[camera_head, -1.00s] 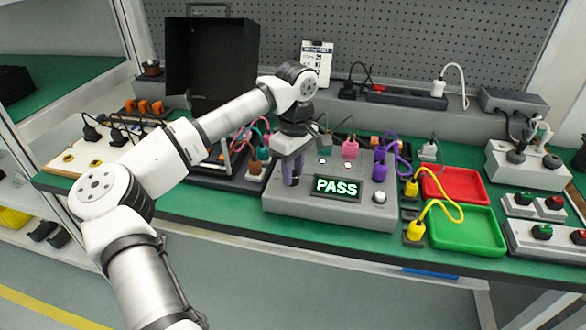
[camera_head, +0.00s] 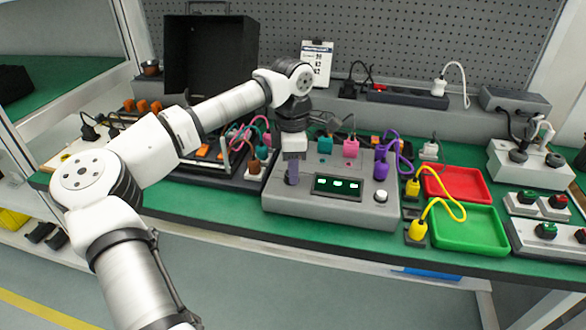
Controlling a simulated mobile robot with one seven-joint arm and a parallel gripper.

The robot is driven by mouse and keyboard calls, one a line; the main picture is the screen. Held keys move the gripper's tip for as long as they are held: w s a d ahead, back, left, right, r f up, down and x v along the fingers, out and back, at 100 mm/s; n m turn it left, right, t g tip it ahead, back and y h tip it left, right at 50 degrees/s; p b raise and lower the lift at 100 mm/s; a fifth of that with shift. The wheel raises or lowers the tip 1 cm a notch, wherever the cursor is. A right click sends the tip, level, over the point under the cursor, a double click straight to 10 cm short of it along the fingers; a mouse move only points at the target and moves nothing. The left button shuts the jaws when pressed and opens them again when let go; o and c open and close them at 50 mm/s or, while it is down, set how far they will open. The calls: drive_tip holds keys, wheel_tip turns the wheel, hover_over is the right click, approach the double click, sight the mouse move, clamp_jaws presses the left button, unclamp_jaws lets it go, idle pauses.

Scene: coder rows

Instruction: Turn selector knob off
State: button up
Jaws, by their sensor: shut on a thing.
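A grey tester box (camera_head: 330,209) stands on the green bench top, with a small display (camera_head: 338,186) on its front. The display shows a few small pale marks on a dark ground, too small to read. The selector knob (camera_head: 292,181) is at the left of the box, mostly hidden by my gripper. My gripper (camera_head: 293,170) points down over it and is shut on the knob. The knob's angle cannot be made out. A white round button (camera_head: 380,196) is at the box's right.
Pink (camera_head: 351,148), purple (camera_head: 381,168) and teal plugs with cables stand along the back of the box. Yellow plugs (camera_head: 417,230), a red tray (camera_head: 456,184) and a green tray (camera_head: 468,232) lie to the right. A black open case (camera_head: 210,60) stands behind my arm.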

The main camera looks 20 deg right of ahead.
drive_tip(key=n, duration=0.4)
drive_tip(key=shift+w+a+b, duration=0.1)
drive_tip(key=shift+b, duration=0.25)
drive_tip(key=shift+n+b, duration=0.3)
drive_tip(key=shift+n, duration=1.5)
drive_tip(key=o, duration=1)
drive_tip(key=shift+c, duration=0.2)
drive_tip(key=shift+r, duration=0.15)
wheel_tip(320, 180, up, 14)
drive_tip(key=shift+w+a+f, duration=0.15)
drive_tip(key=shift+w+f, duration=0.05)
drive_tip(key=shift+w, duration=0.1)
